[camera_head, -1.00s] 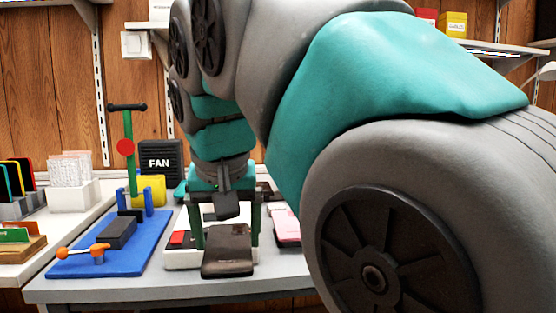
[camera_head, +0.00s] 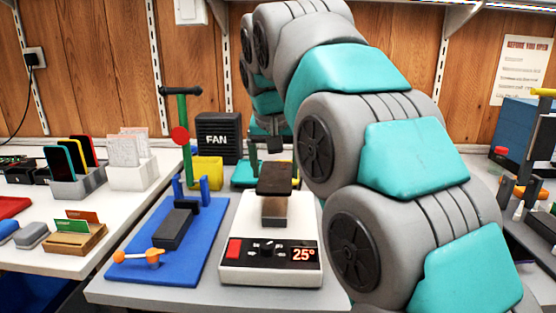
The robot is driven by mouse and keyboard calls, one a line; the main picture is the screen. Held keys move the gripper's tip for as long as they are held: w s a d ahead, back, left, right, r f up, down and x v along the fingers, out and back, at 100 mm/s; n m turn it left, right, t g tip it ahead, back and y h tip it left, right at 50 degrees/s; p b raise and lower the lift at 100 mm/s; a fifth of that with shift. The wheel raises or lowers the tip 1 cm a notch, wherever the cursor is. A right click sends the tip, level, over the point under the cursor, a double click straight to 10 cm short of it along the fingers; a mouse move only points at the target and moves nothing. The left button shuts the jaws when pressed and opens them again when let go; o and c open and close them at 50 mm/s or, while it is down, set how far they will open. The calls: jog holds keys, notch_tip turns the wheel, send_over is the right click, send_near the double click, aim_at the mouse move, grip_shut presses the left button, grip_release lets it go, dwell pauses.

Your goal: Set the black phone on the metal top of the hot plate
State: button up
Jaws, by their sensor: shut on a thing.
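The black phone (camera_head: 275,179) is held roughly level by my gripper (camera_head: 274,167), which is shut on it from the far side. The hot plate (camera_head: 238,232) is a white unit on the grey bench, with a red switch, a dark knob and a display reading 25°. Its metal top (camera_head: 275,211) shows as a grey block just below the phone in the picture. The phone hides the rear of the metal top. I cannot tell whether the phone touches it or hangs above it.
A blue base (camera_head: 206,245) with a green post and a black block stands left of the hot plate. A black FAN box (camera_head: 218,137) and a yellow block (camera_head: 207,172) are behind. My arm fills the right side. A phone rack (camera_head: 78,187) stands on the left bench.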

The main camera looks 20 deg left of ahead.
aim_at(275, 179)
jog(key=shift+f+b, duration=1.1)
jog(key=shift+f, duration=1.25)
jog(key=shift+s+f, duration=0.1)
jog(key=shift+f, duration=0.3)
dwell(0.7)
jog(key=o, duration=1.2)
jog(key=shift+o, duration=0.2)
jog(key=shift+r+p, duration=0.3)
jog(key=shift+r, duration=0.35)
jog(key=shift+r+p, duration=0.8)
jog(key=shift+r, duration=2.7)
jog(key=shift+s, duration=0.1)
